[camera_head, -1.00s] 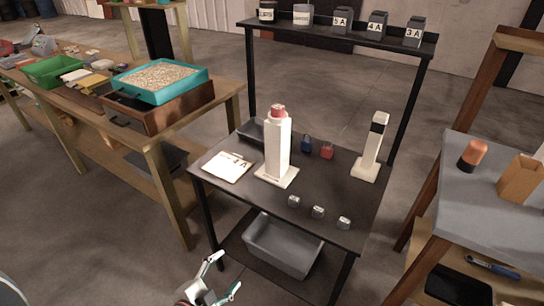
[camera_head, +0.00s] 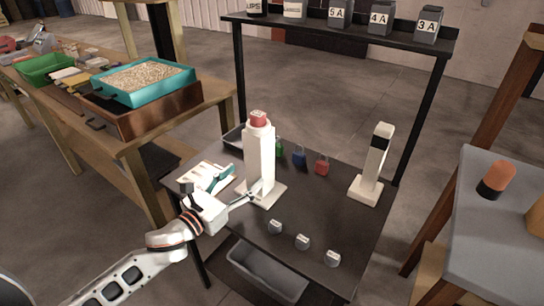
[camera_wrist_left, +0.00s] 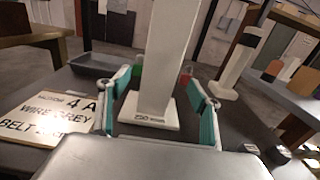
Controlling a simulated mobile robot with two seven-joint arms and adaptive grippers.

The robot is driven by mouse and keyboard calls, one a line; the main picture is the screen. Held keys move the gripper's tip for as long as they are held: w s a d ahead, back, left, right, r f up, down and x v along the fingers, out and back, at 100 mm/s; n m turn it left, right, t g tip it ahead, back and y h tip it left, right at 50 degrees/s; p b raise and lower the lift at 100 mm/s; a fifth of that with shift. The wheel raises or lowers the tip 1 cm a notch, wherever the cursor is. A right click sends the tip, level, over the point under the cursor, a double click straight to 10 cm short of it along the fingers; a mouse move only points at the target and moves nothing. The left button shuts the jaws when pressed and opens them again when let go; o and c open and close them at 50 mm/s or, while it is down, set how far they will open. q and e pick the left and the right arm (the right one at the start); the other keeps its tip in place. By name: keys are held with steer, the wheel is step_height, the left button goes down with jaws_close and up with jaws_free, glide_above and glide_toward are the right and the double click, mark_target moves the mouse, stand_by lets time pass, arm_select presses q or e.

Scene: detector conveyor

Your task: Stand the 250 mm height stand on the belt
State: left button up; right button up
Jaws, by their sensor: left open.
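The white height stand (camera_head: 259,160), a tall post on a square base with a red item on top, stands upright on the black table. In the left wrist view its base (camera_wrist_left: 149,112) carries a label that reads 250. My left gripper (camera_head: 238,186) is open and low beside the post. In the left wrist view its teal-padded fingers (camera_wrist_left: 160,110) lie on either side of the post in the picture; I see no contact. The post's top is cut off there. My right gripper and the belt are not in view.
The black table (camera_head: 325,215) also holds a second white post with a black band (camera_head: 374,165), coloured padlocks (camera_head: 299,156), small grey blocks (camera_head: 302,242) and a card reading 4A (camera_wrist_left: 48,122). A shelf with labelled blocks (camera_head: 380,18) spans the back. A grey bin (camera_head: 265,275) sits below.

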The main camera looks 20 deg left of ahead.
mark_target(252, 168)
arm_select(q)
steer(key=shift+w, duration=0.35)
steer(key=shift+x, duration=0.95)
steer(key=shift+w+d+r, duration=0.1)
steer(key=shift+w+d, duration=0.05)
steer(key=shift+w, duration=0.1)
steer(key=x, duration=0.5)
steer(key=shift+f, duration=0.25)
steer(key=c, duration=1.4)
steer(key=shift+r, duration=0.15)
steer(key=c, duration=0.3)
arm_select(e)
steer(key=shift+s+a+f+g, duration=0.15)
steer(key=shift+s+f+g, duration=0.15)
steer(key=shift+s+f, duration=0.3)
